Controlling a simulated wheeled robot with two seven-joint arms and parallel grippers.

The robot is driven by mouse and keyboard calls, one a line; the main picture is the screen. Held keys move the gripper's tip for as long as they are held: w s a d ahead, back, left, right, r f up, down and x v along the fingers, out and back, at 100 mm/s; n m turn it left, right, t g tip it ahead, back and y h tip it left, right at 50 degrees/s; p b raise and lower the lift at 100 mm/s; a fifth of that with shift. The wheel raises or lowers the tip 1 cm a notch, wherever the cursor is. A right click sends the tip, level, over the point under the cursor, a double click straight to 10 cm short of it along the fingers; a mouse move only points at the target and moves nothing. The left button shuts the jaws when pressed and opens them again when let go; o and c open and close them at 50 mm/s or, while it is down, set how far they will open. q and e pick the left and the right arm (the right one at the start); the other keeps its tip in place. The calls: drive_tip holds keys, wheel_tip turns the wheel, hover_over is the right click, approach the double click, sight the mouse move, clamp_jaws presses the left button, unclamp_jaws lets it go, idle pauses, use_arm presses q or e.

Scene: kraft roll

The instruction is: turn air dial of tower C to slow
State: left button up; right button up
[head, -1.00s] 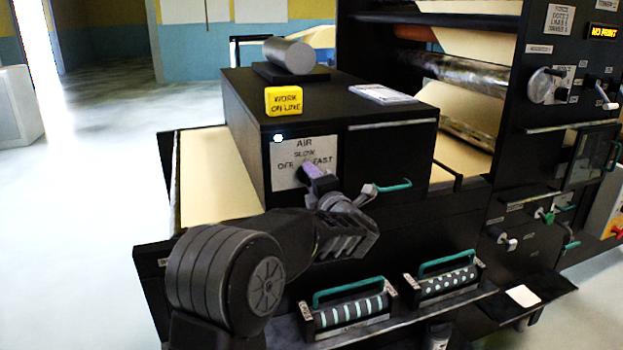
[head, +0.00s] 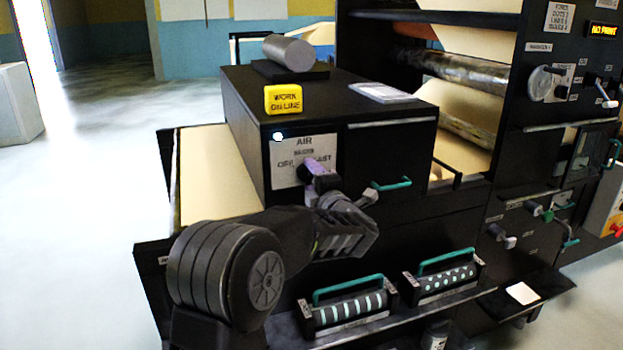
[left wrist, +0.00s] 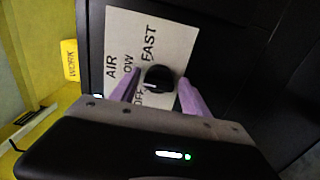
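The air dial is a round black knob (left wrist: 159,77) on a pale plate (left wrist: 140,45) lettered AIR, OFF, FAST and a partly covered SLOW. A pale mark shows at the knob's lower left, on the side of OFF. My left gripper (left wrist: 158,88) has its two purple fingers apart, one on each side of the knob; I cannot tell whether either touches it. In the head view, my left gripper (head: 317,176) is in front of the plate (head: 290,165) and hides the dial. My right gripper is not in view.
A teal-handled lever (head: 390,185) is just right of my left gripper. Two teal-handled patterned rollers (head: 348,308) (head: 447,278) lie on the ledge below.

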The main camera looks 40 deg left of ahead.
use_arm(q)
drive_tip(key=shift+o, duration=0.7)
drive_tip(key=shift+s+d, duration=0.3)
drive_tip(key=shift+d, duration=0.1)
drive_tip(key=b+v, duration=0.1)
drive_tip(key=v, duration=0.5)
drive_tip(key=shift+s+d+b, duration=0.25)
drive_tip(key=shift+d+b, duration=0.1)
drive_tip(key=shift+b, duration=0.05)
